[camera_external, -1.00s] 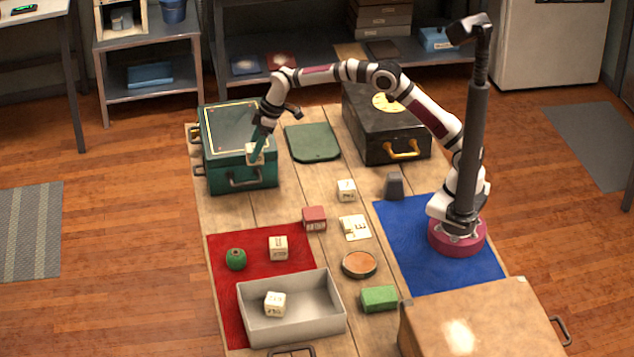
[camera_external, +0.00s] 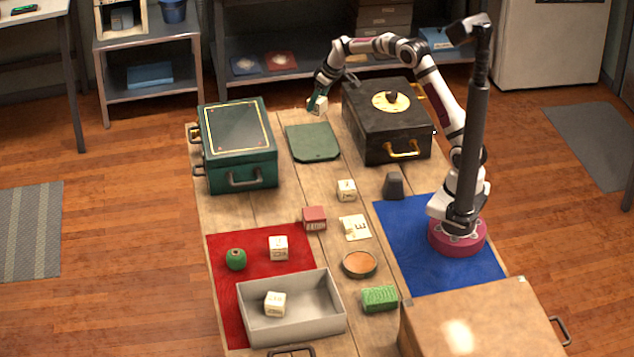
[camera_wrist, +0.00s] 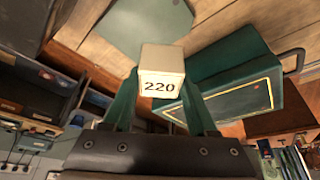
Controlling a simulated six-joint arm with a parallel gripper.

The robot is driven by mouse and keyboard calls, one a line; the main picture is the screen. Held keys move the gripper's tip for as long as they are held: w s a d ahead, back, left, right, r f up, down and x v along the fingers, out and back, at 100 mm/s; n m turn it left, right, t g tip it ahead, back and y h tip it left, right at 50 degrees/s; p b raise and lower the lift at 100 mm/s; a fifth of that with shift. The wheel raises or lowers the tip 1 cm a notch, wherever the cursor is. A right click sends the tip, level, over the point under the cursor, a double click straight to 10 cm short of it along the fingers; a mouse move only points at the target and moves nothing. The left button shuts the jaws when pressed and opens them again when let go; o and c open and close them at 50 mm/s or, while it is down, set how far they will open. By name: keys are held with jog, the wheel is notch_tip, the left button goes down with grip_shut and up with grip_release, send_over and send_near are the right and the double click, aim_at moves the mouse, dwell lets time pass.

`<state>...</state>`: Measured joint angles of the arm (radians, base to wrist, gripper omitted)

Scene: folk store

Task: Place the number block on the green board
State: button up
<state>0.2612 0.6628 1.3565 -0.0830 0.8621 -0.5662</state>
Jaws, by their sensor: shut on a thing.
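My gripper (camera_external: 316,103) is shut on a cream number block (camera_wrist: 162,75) marked "220". In the external view the block (camera_external: 320,106) is held in the air near the far edge of the green board (camera_external: 313,142). The green board lies flat on the wooden table between the green case and the black case. In the wrist view the green board (camera_wrist: 145,22) is beyond the block, at the top. The held block hides a small part of the scene behind it.
The green case (camera_external: 238,150) stands left of the board and the black case (camera_external: 385,130) right of it. Several other blocks, a grey tray (camera_external: 290,335) and a round brown dish (camera_external: 359,264) are nearer the front. The board's top looks bare.

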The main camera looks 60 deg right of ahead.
send_near(312, 149)
jog(key=x, duration=0.5)
jog(key=shift+w, duration=0.1)
jog(key=shift+f, duration=0.1)
jog(key=o, duration=1.4)
jog(key=shift+c, duration=0.2)
jog(key=v, duration=1.1)
jog(key=s+a+r+m+g, duration=0.1)
jog(key=s+a+r, duration=0.5)
jog(key=s, duration=0.2)
jog(key=s+a+r+m+g, duration=0.1)
jog(key=s+a, duration=0.2)
jog(key=s, duration=0.6)
jog(key=s+a+m+g+y, duration=0.1)
jog(key=s+a+m, duration=0.1)
jog(key=s, duration=0.8)
jog(key=s+a+r+m+g, duration=0.1)
jog(key=s+a, duration=0.3)
jog(key=s, duration=0.6)
jog(key=shift+s+a+r+m+g+y, duration=0.2)
jog(key=shift+a+r+m+g+y, duration=0.1)
jog(key=shift+r+g+y, duration=0.1)
